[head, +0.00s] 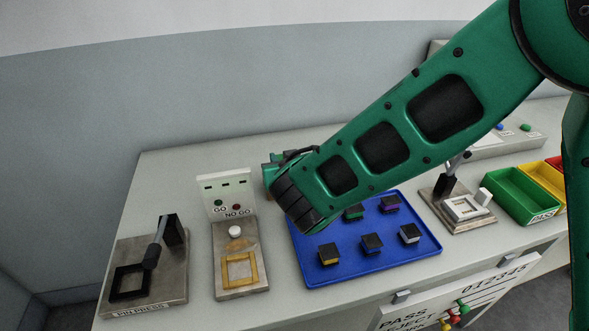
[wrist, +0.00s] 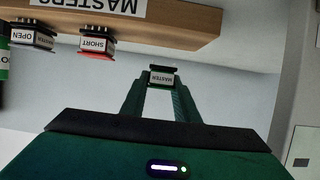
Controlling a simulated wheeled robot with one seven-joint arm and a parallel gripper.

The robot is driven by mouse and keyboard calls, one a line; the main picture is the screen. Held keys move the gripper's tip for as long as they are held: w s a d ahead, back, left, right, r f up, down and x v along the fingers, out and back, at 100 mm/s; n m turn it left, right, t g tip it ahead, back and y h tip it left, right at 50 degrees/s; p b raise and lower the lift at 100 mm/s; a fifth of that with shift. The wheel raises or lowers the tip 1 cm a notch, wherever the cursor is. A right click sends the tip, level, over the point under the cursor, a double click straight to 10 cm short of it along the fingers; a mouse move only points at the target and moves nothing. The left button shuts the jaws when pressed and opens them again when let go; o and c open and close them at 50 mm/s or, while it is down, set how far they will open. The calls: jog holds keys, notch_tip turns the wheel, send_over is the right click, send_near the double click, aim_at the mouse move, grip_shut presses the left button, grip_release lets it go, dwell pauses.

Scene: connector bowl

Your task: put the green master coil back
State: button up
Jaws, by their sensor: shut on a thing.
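My gripper (wrist: 161,92) is shut on a small dark block, the master coil (wrist: 162,77), in the wrist view. Its pale label reads MASTER upside down, and its edges look dark green. It is held clear of the wooden masters shelf (wrist: 185,18), which shows at the top of the inverted wrist view. In the head view my arm hides the gripper's fingertips and the held coil.
In the head view a blue tray (head: 345,270) holds several dark parts. A pin press (head: 150,265) and a GO/NO GO tester (head: 238,262) stand to its left. Another press (head: 462,208) and a green bin (head: 522,194) stand to its right.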

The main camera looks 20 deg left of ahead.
notch_tip(320, 180, down, 3)
jog(key=shift+r, duration=0.1)
jog(key=o, duration=1.2)
jog(key=shift+c, duration=0.2)
jog(key=shift+s+d+r, duration=0.1)
jog(key=shift+s+r, duration=0.05)
jog(key=shift+s, duration=0.1)
jog(key=v, duration=1.1)
jog(key=shift+s+d, duration=0.15)
jog(key=shift+s, duration=0.05)
